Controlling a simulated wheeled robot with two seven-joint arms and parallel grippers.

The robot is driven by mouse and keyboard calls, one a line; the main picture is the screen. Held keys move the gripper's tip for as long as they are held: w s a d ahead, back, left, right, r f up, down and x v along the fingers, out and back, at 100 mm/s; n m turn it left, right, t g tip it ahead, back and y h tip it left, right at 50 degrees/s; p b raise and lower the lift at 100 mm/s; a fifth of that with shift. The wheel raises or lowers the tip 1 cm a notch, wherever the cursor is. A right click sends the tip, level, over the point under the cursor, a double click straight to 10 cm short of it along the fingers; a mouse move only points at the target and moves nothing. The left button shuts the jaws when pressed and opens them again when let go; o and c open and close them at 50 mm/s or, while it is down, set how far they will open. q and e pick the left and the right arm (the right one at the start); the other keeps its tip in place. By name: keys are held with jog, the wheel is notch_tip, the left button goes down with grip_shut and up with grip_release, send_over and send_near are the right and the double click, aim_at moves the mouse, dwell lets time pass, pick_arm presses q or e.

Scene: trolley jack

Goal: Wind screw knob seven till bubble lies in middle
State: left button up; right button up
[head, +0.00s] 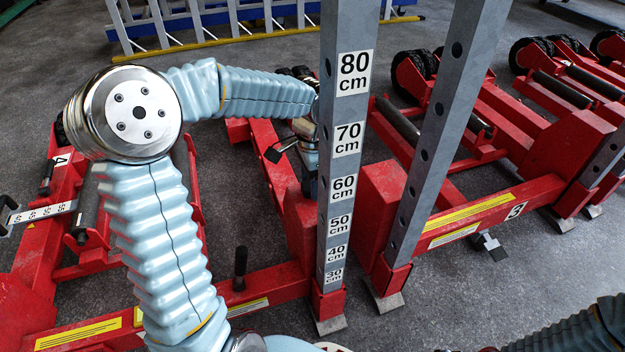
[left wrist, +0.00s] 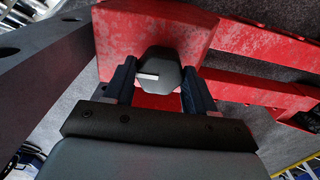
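A dark many-sided screw knob (left wrist: 172,72) with a white mark shows in the left wrist view, in front of a red metal block. My left gripper (left wrist: 160,84) has one dark finger on each side of it, with no clear gap, and looks shut on it. The knob's number is not readable. In the head view my left gripper (head: 308,128) is mostly hidden behind the grey post, and its pale blue arm loops in from the left. No bubble can be made out in either view. My right gripper is not in view.
A grey upright post (head: 337,190) with height labels stands in front of my left gripper. A second grey post (head: 440,140) leans close on its right. Red jack frames (head: 470,215), some numbered, fill the floor around. A blue and white rack (head: 240,15) lies behind.

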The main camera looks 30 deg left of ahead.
pick_arm(q)
jog(key=c, duration=0.3)
jog(key=shift+r+n, duration=0.1)
jog(key=shift+n, duration=0.7)
jog(key=shift+n+p, duration=0.35)
jog(key=shift+n, duration=0.85)
jog(key=o, duration=1)
notch_tip(320, 180, up, 14)
jog(key=p, duration=0.3)
jog(key=shift+f, duration=0.2)
